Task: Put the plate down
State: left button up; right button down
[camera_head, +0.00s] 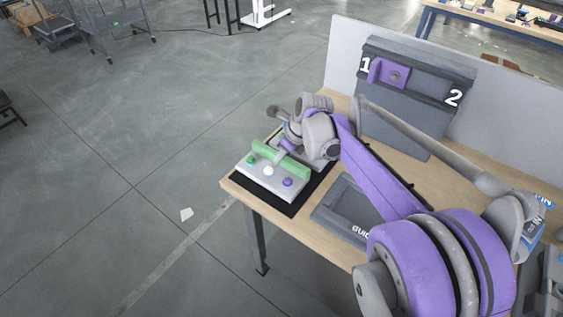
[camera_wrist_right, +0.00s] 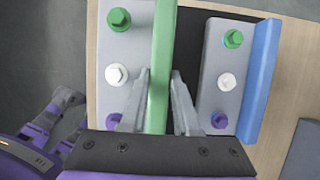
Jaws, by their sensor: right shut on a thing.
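The grey plate (camera_head: 277,182) has an upright green bar and green, white and purple bolts. My right gripper (camera_head: 281,156) is shut on its green bar. In the right wrist view the fingers (camera_wrist_right: 160,74) press both sides of the green bar (camera_wrist_right: 162,40). The held plate (camera_wrist_right: 137,48) looks larger than its neighbour, so it seems raised a little above the black mat (camera_head: 291,208). A second grey plate (camera_wrist_right: 212,75) with a blue bar (camera_wrist_right: 262,75) lies beside it to the right.
The wooden table's edge (camera_head: 232,190) is close to the held plate. A dark grey tray (camera_head: 340,212) lies right of the mat. A grey board (camera_head: 405,125) marked 1 and 2, with a purple block (camera_head: 388,73), stands behind.

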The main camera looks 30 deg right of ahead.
aim_at(282, 162)
jog(key=shift+f, duration=1.4)
jog(key=shift+f, duration=0.15)
jog(key=c, duration=0.6)
grip_release()
jog(key=shift+c, duration=0.2)
